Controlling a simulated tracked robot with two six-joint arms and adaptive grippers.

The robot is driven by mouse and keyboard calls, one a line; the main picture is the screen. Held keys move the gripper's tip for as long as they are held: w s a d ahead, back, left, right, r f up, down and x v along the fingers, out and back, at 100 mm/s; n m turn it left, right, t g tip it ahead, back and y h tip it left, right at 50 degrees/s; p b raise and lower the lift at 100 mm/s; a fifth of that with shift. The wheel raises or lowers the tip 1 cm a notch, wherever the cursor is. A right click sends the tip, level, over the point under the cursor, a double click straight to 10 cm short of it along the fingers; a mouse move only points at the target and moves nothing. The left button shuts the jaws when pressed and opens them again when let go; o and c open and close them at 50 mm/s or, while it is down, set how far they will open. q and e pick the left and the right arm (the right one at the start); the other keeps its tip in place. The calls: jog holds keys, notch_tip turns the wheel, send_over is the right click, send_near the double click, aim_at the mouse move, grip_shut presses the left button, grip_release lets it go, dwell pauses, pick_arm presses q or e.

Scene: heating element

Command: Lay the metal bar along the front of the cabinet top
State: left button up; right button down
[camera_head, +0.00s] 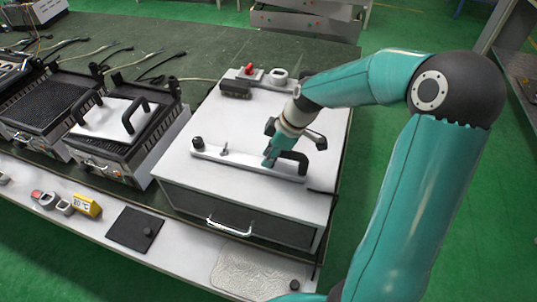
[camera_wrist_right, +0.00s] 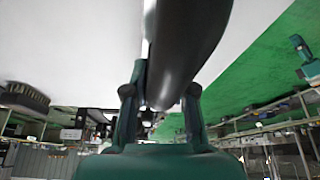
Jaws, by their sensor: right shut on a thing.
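The metal bar (camera_head: 236,162) is a long, flat, pale strip over the white cabinet top (camera_head: 265,198). It has a black knob at its left end, a small metal fitting and a black handle (camera_head: 297,157) at its right end. It runs roughly parallel to the cabinet's front edge, set back from it. I cannot tell whether it rests on the top or hovers just above. My right gripper (camera_head: 269,159) is at the right part of the bar, shut on its black handle. In the right wrist view the dark handle (camera_wrist_right: 185,45) lies between the fingers. My left gripper is not in view.
A dark block (camera_head: 235,88) and a red-buttoned switch (camera_head: 249,71) stand at the cabinet top's back. Two grill-like units (camera_head: 125,135) stand left. The front ledge carries a yellow display (camera_head: 86,206), a black plate (camera_head: 134,229) and a patterned pale sheet (camera_head: 250,272).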

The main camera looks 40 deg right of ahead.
jog(key=c, duration=1)
grip_release()
jog(key=shift+o, duration=0.2)
jog(key=v, duration=1.2)
